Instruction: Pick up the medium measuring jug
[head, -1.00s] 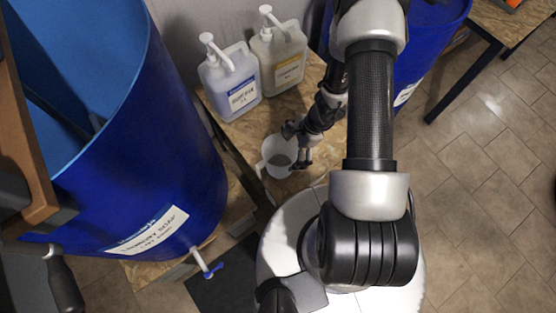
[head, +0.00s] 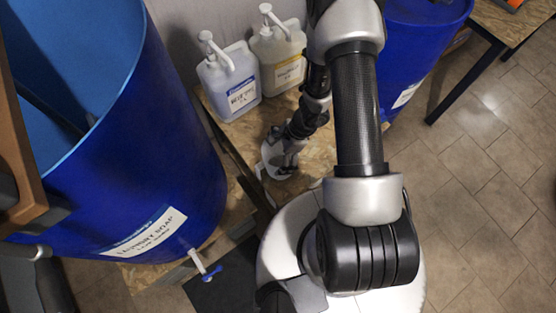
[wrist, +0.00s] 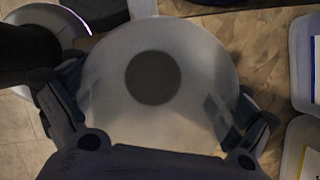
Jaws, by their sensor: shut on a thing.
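The measuring jug (head: 268,162) is white and translucent. It stands on the wooden bench top in the head view, partly hidden by my gripper (head: 285,153). In the wrist view the jug (wrist: 150,40) fills the middle, seen from above, with a dark round patch at its centre. My gripper (wrist: 150,103) is shut on the jug, with one finger on each side of it. I cannot tell whether the jug is off the bench.
Two pump bottles, one blue-labelled (head: 230,82) and one yellow-labelled (head: 277,62), stand behind the jug. A large blue drum (head: 130,130) with a tap (head: 206,268) is at the left. Another blue drum (head: 425,40) stands behind my arm.

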